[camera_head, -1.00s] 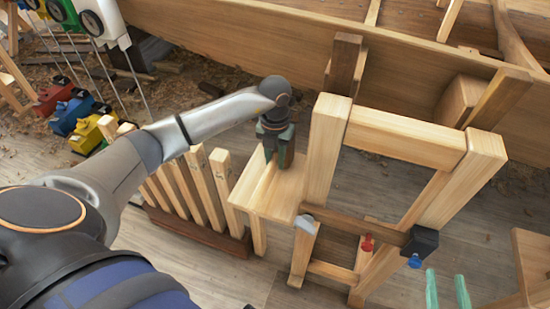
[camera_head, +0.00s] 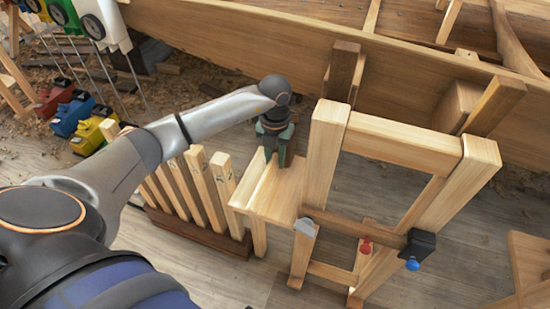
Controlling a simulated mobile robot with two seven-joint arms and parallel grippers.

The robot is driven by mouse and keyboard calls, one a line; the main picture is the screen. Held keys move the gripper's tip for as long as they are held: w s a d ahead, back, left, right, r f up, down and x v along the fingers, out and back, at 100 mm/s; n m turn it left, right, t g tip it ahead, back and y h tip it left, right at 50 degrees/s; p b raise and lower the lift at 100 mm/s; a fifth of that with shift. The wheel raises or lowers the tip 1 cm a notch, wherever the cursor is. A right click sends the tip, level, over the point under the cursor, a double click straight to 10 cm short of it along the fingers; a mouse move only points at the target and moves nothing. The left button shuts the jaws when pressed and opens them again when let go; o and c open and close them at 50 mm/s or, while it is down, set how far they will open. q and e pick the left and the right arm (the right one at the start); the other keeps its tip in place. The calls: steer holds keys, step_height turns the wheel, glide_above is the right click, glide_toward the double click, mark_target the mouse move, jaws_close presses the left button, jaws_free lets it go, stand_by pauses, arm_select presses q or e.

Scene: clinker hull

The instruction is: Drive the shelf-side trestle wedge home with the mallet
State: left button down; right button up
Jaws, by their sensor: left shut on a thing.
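The wooden trestle (camera_head: 405,146) stands in front of the hull, with a pale shelf (camera_head: 276,201) on its left side. My left gripper (camera_head: 277,160) is at the shelf's far end, its dark green fingers shut. What it grips is hidden, and I cannot tell it from the shelf. A small grey piece (camera_head: 306,227) sits at the left end of the trestle's low rail. A black block (camera_head: 418,245) is at the right end. Small red (camera_head: 366,246) and blue (camera_head: 412,265) pieces show near the rail. I cannot tell which piece is the wedge or the mallet. My right gripper is out of view.
The planked hull (camera_head: 240,45) runs behind the trestle. A rack of upright slats (camera_head: 200,185) stands left of the shelf. A wooden piece (camera_head: 530,262) stands at the lower right. Floor between it and the trestle is clear.

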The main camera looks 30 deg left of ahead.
arm_select(q)
steer(key=shift+r+p, duration=0.3)
steer(key=shift+r, duration=0.2)
steer(key=shift+r+p, duration=0.3)
steer(key=shift+r, duration=0.1)
step_height(320, 180, up, 5)
steer(key=p, duration=0.4)
steer(key=shift+f, duration=0.15)
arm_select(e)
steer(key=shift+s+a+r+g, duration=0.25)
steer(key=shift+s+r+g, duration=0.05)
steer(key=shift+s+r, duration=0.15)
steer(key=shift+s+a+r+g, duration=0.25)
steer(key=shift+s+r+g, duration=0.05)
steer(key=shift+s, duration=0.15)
arm_select(q)
steer(key=c, duration=1.2)
jaws_free()
jaws_close()
